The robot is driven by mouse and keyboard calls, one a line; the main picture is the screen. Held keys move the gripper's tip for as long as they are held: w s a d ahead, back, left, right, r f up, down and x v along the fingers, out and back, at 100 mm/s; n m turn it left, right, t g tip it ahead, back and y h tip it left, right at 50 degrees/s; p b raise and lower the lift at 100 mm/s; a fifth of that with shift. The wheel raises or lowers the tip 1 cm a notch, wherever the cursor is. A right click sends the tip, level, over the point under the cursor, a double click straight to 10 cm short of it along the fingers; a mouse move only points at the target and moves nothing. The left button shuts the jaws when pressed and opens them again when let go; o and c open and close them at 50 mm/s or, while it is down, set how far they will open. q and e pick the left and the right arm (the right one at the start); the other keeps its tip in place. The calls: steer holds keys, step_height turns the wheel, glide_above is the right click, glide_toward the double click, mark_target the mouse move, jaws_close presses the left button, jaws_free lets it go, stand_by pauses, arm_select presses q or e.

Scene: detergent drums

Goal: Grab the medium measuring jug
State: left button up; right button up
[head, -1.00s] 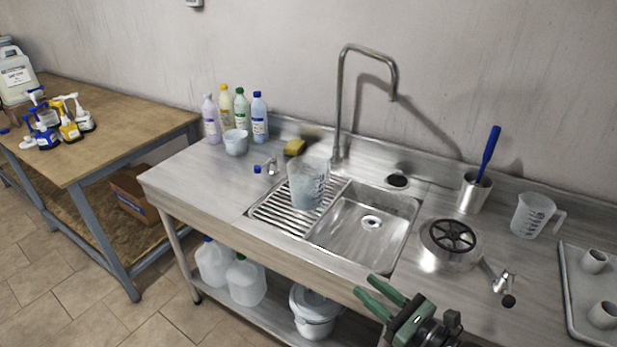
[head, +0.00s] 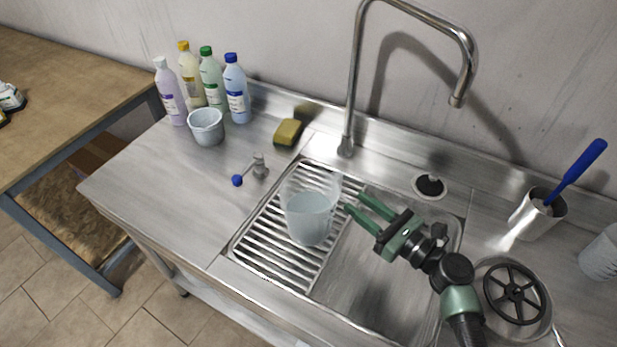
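A clear, translucent measuring jug (head: 308,218) stands upright on the ribbed drainer left of the sink bowl. My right gripper (head: 355,201) is open and empty, just right of this jug, its green fingertips pointing at the jug's wall. A narrow gap seems to remain between them. A smaller greyish vessel (head: 206,128) stands at the back left of the counter. Another translucent jug (head: 602,255) is cut off at the right edge. I cannot tell for sure from size which is the medium one. My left gripper is not in view.
A tall tap (head: 349,110) rises behind the sink bowl (head: 385,270). Several bottles (head: 212,82) stand at the back left. A metal cup (head: 538,215) holds a blue-handled tool. The front left counter is clear.

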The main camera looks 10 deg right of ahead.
mark_target(340, 189)
steer(key=w+a, duration=0.1)
steer(key=w+a+r+p, duration=0.1)
steer(key=shift+w+a, duration=0.3)
steer(key=shift+w, duration=0.05)
steer(key=p+x, duration=0.1)
steer(key=x, duration=0.1)
steer(key=shift+w+a+f, duration=0.15)
steer(key=shift+w+f, duration=0.05)
steer(key=shift+w, duration=0.2)
steer(key=shift+w+a+f, duration=0.15)
steer(key=shift+w+a, duration=0.2)
steer(key=shift+w, duration=0.1)
jaws_close()
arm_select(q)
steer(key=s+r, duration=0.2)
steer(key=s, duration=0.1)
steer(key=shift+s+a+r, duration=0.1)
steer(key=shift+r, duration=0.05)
